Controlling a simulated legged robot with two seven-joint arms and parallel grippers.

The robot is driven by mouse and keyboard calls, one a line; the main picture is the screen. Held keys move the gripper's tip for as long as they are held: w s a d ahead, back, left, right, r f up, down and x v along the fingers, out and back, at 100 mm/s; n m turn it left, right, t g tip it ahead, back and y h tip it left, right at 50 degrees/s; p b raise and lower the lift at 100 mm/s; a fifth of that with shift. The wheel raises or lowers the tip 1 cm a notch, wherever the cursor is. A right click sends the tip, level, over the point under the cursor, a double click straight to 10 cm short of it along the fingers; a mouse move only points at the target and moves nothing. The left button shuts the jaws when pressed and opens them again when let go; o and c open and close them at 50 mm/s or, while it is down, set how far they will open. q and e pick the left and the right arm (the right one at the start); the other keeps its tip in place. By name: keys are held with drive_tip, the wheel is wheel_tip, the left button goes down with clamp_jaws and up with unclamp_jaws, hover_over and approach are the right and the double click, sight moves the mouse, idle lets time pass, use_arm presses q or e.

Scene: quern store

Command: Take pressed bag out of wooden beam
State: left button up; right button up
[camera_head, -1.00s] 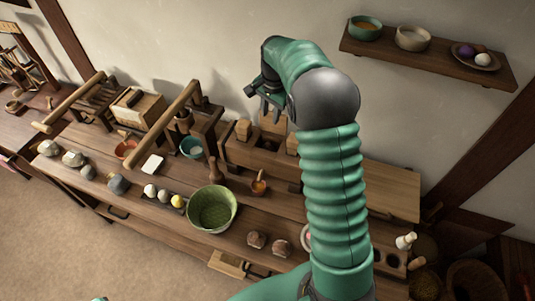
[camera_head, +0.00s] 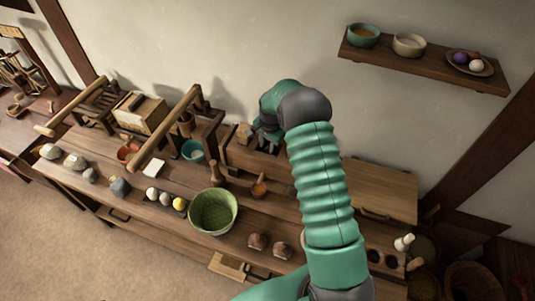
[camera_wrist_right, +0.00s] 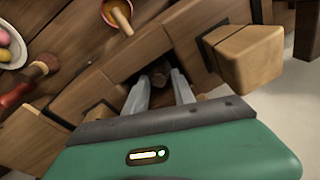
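The wooden beam (camera_head: 238,160) lies at the back of the bench, with an open slot in its top; it also shows in the right wrist view (camera_wrist_right: 192,32). My right gripper (camera_head: 268,143) is over the slot, pointing down. In the right wrist view its two pale fingers (camera_wrist_right: 160,88) reach into the slot and stand apart. A dark brown rounded thing (camera_wrist_right: 158,72) shows in the shadowed slot near the fingertips; it may be the pressed bag, but I cannot tell for sure. No grip on it is visible. My left gripper is out of view.
Wooden blocks stand at the beam, one (camera_wrist_right: 247,55) close to the gripper. A green basket (camera_head: 213,211), a small cup (camera_head: 259,189) and a mallet-like tool (camera_head: 217,174) are in front. A lever press (camera_head: 172,120) stands left. A shelf (camera_head: 420,62) hangs at upper right.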

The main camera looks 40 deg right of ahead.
drive_tip(key=shift+d, duration=0.25)
clamp_jaws()
drive_tip(key=shift+a, duration=0.15)
idle(0.9)
